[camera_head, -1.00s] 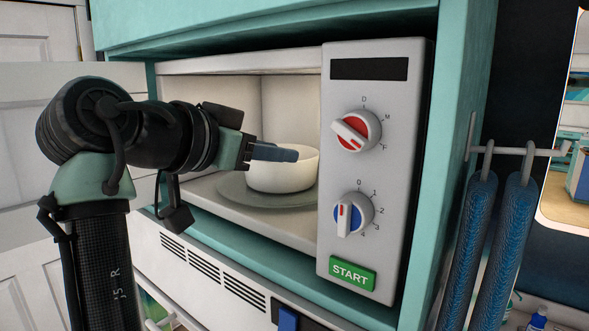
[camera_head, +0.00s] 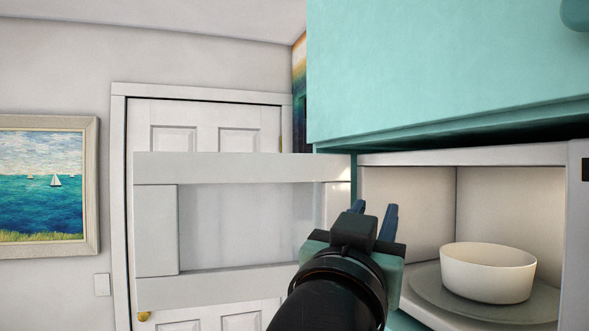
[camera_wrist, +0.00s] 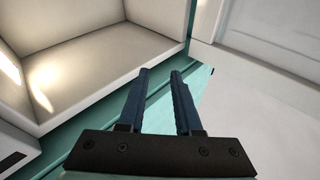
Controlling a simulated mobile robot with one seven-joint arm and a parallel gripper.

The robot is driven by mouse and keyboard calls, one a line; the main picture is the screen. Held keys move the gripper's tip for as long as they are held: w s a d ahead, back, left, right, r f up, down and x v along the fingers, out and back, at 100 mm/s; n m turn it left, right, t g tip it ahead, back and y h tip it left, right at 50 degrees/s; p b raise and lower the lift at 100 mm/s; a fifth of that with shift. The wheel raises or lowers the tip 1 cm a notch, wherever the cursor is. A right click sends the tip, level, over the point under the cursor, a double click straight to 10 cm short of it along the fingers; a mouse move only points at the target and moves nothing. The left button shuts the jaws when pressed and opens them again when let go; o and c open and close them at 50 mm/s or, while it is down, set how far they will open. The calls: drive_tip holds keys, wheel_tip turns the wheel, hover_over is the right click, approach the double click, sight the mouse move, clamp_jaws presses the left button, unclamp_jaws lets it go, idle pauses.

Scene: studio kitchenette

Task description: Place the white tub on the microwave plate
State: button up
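The white tub (camera_head: 488,273) sits upright on the round microwave plate (camera_head: 436,298) inside the open microwave (camera_head: 407,205), at the right of the head view. My gripper (camera_head: 375,217) is outside the microwave, to the left of the tub and apart from it, in front of the cavity's left edge. Its two blue fingers are parted with nothing between them, as the wrist view (camera_wrist: 158,98) also shows. The tub and plate do not show in the wrist view.
The microwave door (camera_head: 240,168) stands open to the left, close to my gripper. A teal cabinet (camera_head: 440,70) hangs above the microwave. A white room door (camera_head: 205,113) and a framed sea picture (camera_head: 42,185) are behind on the left.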

drive_tip(key=s+a+r+n+t+y, duration=0.2)
drive_tip(key=s+a+n+t+y, duration=0.1)
drive_tip(key=s, duration=0.4)
drive_tip(key=s+a+r+n+t+y, duration=0.3)
drive_tip(key=s+a+t+y, duration=0.2)
drive_tip(key=s+a, duration=0.1)
drive_tip(key=shift+s+a+r+t+y, duration=0.2)
drive_tip(key=shift+s+t+y, duration=0.15)
drive_tip(key=shift+s, duration=0.35)
drive_tip(key=shift+f, duration=0.15)
